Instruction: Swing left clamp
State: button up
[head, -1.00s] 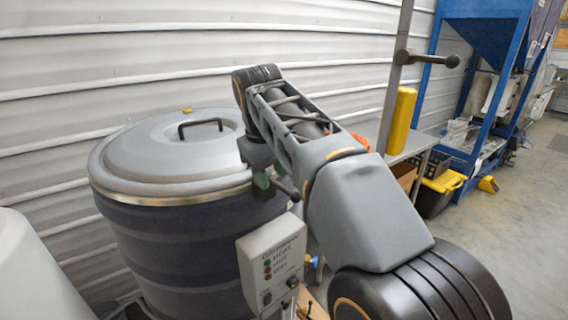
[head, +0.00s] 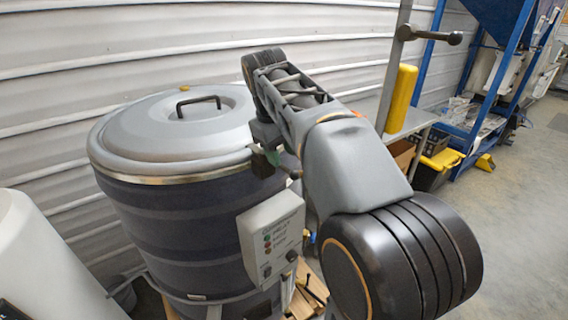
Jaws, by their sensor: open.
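A dark, ribbed drum-shaped hopper (head: 190,235) stands at left with its grey domed lid (head: 140,130) on. The lid has a dark loop handle (head: 198,103). My arm reaches over from the lower right, and its end comes down at the right side of the lid rim. My gripper (head: 272,158) is open there, beside the rim, small and partly hidden by my own arm. A short dark rod (head: 292,172) with a greenish part shows close to it; this may be a clamp lever. I cannot tell whether my gripper touches it. No other clamp shows clearly on the rim.
A control box (head: 272,238) with coloured lights is fixed to the hopper's front right. A white rounded container (head: 40,265) stands at lower left. A grey post (head: 396,75) with a dark-knobbed bar and a yellow cylinder (head: 401,98) stands behind my arm. Open floor (head: 525,200) lies at right.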

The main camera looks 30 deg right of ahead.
aim_at(285, 166)
jog(key=shift+d+f, duration=0.15)
jog(key=shift+f, duration=0.65)
jog(key=shift+d+f, duration=0.15)
jog(key=shift+f, duration=0.65)
grip_shut()
